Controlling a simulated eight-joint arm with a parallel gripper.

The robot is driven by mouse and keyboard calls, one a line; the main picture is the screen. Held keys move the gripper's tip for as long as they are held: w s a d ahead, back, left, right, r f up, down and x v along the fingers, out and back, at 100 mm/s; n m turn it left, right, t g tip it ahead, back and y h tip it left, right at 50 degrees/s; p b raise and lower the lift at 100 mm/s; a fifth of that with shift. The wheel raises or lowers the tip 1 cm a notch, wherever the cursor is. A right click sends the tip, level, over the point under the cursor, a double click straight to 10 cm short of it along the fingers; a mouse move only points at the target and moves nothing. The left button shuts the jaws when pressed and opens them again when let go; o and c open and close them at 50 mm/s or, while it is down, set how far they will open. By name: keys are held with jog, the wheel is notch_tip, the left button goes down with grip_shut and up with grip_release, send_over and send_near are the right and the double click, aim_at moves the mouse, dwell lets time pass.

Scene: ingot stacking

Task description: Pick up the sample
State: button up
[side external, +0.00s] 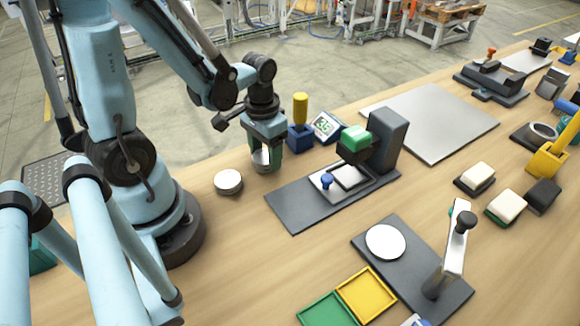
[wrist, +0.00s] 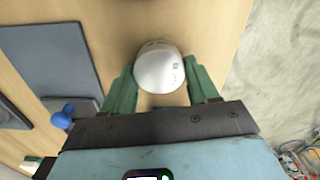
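A silvery round sample (wrist: 160,70) with small dark marks on top sits between the two green fingers of my gripper (wrist: 160,75) in the wrist view. In the side view the sample (side external: 261,158) shows partly behind a finger of my gripper (side external: 265,160), low over the wooden table. The fingers flank it closely on both sides. I cannot tell whether they touch it, or whether it rests on the table. A second, similar silvery disc (side external: 228,181) lies on the table left of my gripper.
A dark stand with a green-topped head (side external: 355,138) is close to the right of my gripper. A yellow-handled tool in a blue block (side external: 300,125) and a small display (side external: 327,126) stand behind it. A white disc (side external: 385,242) and yellow tray (side external: 366,294) are in front.

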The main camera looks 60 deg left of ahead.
jog(key=c, duration=0.7)
jog(key=shift+r, duration=0.2)
